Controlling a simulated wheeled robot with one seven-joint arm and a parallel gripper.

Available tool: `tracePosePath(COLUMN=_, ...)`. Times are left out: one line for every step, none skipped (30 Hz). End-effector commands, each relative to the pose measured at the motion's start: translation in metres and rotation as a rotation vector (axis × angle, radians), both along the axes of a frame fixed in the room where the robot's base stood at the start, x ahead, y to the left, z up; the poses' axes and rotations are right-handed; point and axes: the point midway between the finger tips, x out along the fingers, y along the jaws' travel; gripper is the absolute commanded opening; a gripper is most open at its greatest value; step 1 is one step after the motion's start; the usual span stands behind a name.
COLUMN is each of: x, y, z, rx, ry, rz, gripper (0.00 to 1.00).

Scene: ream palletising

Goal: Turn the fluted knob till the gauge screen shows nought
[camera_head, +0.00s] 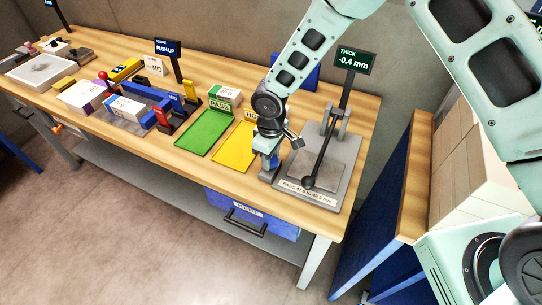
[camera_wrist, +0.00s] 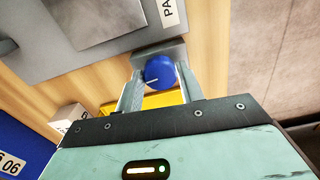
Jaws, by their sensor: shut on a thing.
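The gauge screen (camera_head: 354,62) stands on a post at the back right of the bench and reads "THICK -0.4 mm". The grey thickness gauge (camera_head: 318,165) with its dark lever is below it. The knob is blue with a white mark and shows in the wrist view (camera_wrist: 160,72) at the gauge's edge. My gripper (camera_wrist: 158,90) is shut on the knob, with one finger on each side of it. In the head view my gripper (camera_head: 268,163) is at the gauge's left front corner and mostly hides the knob.
A yellow tray (camera_head: 233,148) and a green tray (camera_head: 205,133) lie left of my gripper. A jig with blue and red parts (camera_head: 160,112) is further left. A blue drawer (camera_head: 250,216) hangs under the bench. Boxes (camera_head: 460,150) stand at the right.

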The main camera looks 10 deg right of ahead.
Motion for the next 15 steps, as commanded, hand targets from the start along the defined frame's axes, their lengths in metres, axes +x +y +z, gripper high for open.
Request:
tracePosePath(x=0.0003, y=-0.0001, z=-0.0008, rx=0.0, ry=0.0, rz=0.026, gripper=0.15)
tracePosePath(x=0.0003, y=-0.0001, z=-0.0009, rx=0.0, ry=0.0, rz=0.047, gripper=0.15)
tracePosePath(x=0.0003, y=-0.0001, z=-0.001, rx=0.0, ry=0.0, rz=0.076, gripper=0.15)
tracePosePath(x=0.0003, y=-0.0001, z=-0.0011, rx=0.0, ry=0.0, rz=0.098, gripper=0.15)
tracePosePath(x=0.0004, y=-0.0002, z=-0.0011, rx=0.0, ry=0.0, rz=0.121, gripper=0.15)
tracePosePath(x=0.0004, y=-0.0001, z=-0.001, rx=0.0, ry=-0.001, rz=0.154, gripper=0.15)
tracePosePath(x=0.0004, y=-0.0001, z=-0.0009, rx=0.0, ry=-0.001, rz=0.179, gripper=0.15)
tracePosePath(x=0.0006, y=-0.0001, z=-0.0008, rx=0.0, ry=-0.001, rz=0.204, gripper=0.15)
tracePosePath(x=0.0006, y=-0.0001, z=-0.0007, rx=0.0, ry=-0.001, rz=0.237, gripper=0.15)
tracePosePath(x=0.0006, y=-0.0001, z=-0.0006, rx=0.0, ry=-0.001, rz=0.261, gripper=0.15)
tracePosePath(x=0.0006, y=0.0, z=-0.0005, rx=0.0, ry=-0.001, rz=0.285, gripper=0.15)
tracePosePath(x=0.0006, y=0.0, z=-0.0004, rx=0.0, ry=-0.001, rz=0.317, gripper=0.15)
tracePosePath(x=0.0007, y=0.0, z=-0.0003, rx=0.0, ry=-0.001, rz=0.339, gripper=0.15)
tracePosePath(x=0.0006, y=0.0, z=-0.0002, rx=0.0, ry=-0.001, rz=0.362, gripper=0.15)
tracePosePath(x=0.0006, y=0.0, z=-0.0001, rx=0.0, ry=-0.001, rz=0.39, gripper=0.15)
